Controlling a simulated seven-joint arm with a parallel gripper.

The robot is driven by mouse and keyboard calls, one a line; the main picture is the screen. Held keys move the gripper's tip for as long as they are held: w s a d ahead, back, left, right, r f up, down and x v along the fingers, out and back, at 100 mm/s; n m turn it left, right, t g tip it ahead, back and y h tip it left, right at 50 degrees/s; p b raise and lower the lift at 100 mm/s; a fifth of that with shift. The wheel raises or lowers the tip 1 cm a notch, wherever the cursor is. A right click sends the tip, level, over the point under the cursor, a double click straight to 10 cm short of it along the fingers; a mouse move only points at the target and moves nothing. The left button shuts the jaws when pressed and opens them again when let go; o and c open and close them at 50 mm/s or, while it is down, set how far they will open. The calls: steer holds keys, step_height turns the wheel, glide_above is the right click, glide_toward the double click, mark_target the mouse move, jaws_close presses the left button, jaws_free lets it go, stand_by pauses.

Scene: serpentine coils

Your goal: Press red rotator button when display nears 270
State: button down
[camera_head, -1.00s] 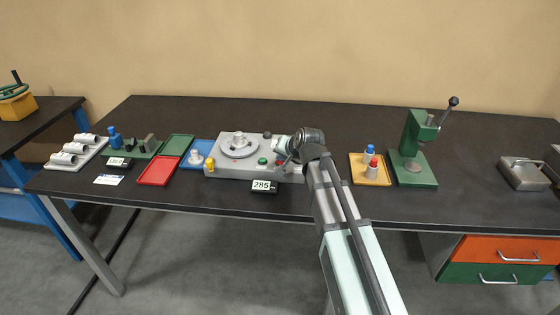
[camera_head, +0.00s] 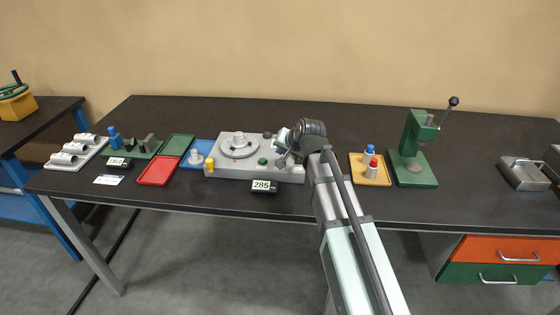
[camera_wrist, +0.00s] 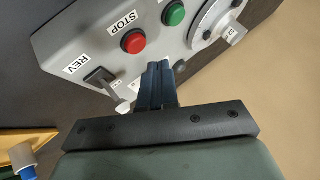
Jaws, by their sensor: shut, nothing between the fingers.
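The grey rotator box (camera_head: 225,172) stands mid-table with a round dial (camera_head: 238,147) on top. Its display (camera_head: 263,186) reads 285. The red button (camera_wrist: 133,41), beside a STOP label, shows in the wrist view with the green button (camera_wrist: 173,13) next to it. The green one also shows in the head view (camera_head: 262,161); the red one is hidden there by my arm. My gripper (camera_wrist: 157,68) is shut and empty, over the panel, its tips apart from the red button in the picture. Their height above the panel is hard to tell.
A lever (camera_wrist: 103,78) marked REV has its pale knob close beside my fingers. A yellow tray (camera_head: 371,180) with red- and blue-topped pieces and a green press (camera_head: 415,160) stand to the right. Red (camera_head: 158,171) and green (camera_head: 177,147) trays lie left.

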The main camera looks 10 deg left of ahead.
steer(key=shift+r, duration=2.05)
